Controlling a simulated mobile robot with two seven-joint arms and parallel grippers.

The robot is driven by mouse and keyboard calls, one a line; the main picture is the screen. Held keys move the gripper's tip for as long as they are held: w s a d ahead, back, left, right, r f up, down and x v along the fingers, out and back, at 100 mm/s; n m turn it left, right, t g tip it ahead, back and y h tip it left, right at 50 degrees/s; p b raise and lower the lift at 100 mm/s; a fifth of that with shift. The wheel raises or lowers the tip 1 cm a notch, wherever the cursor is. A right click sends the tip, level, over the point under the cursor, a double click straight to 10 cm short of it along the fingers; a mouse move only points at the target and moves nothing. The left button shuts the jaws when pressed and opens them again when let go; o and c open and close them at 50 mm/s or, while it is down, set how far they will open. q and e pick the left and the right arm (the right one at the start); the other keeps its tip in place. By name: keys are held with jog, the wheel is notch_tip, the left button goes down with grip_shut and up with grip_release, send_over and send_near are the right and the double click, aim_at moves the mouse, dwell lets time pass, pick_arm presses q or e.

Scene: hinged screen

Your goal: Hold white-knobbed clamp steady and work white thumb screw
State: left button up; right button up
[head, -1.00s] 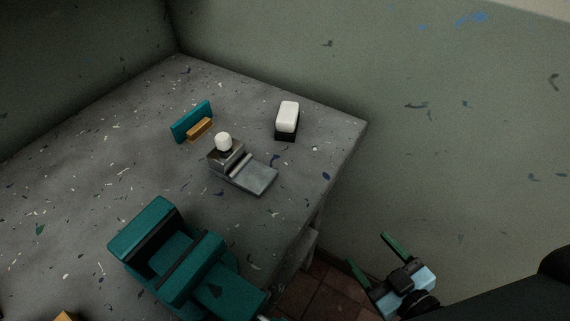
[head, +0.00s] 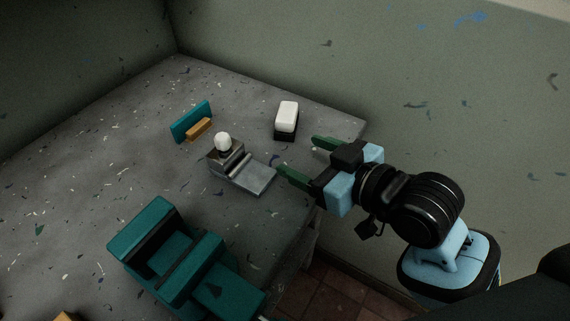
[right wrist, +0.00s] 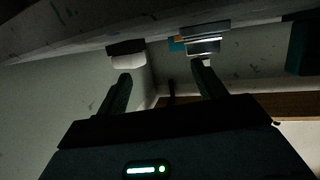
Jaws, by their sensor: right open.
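The clamp is a small grey metal block with a flat plate (head: 253,178) reaching to the right, on the table. A white knob (head: 223,140), which looks like the thumb screw, stands on top of the block. The clamp also shows in the right wrist view (right wrist: 204,40), near the right fingertip. My right gripper (head: 298,154) is open and empty, its green fingers spread at the table's right edge. One fingertip is close to the right end of the plate; I cannot tell whether they touch. My left gripper is not in view.
A white-topped black block (head: 287,117) stands behind the clamp, near the other right fingertip. A teal plate with an orange strip (head: 191,121) is at the back left. A large teal fixture (head: 180,255) is in front. Walls stand behind the table (head: 80,165).

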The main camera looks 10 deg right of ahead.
aim_at(242, 169)
jog(key=a+g, duration=0.1)
jog(key=s+a+r+g, duration=0.1)
jog(key=a+n+g, duration=0.1)
jog(key=shift+s+a+r, duration=0.15)
jog(key=shift+a+r, duration=0.05)
jog(key=shift+a, duration=0.15)
jog(key=shift+s+a+r+n+g, duration=0.15)
jog(key=shift+s+a+n+g, duration=0.35)
jog(key=shift+s+g, duration=0.15)
jog(key=shift+w, duration=0.1)
jog(key=shift+x, duration=3.95)
jog(key=c, duration=1.1)
jog(key=shift+c, duration=0.2)
jog(key=o, duration=1.3)
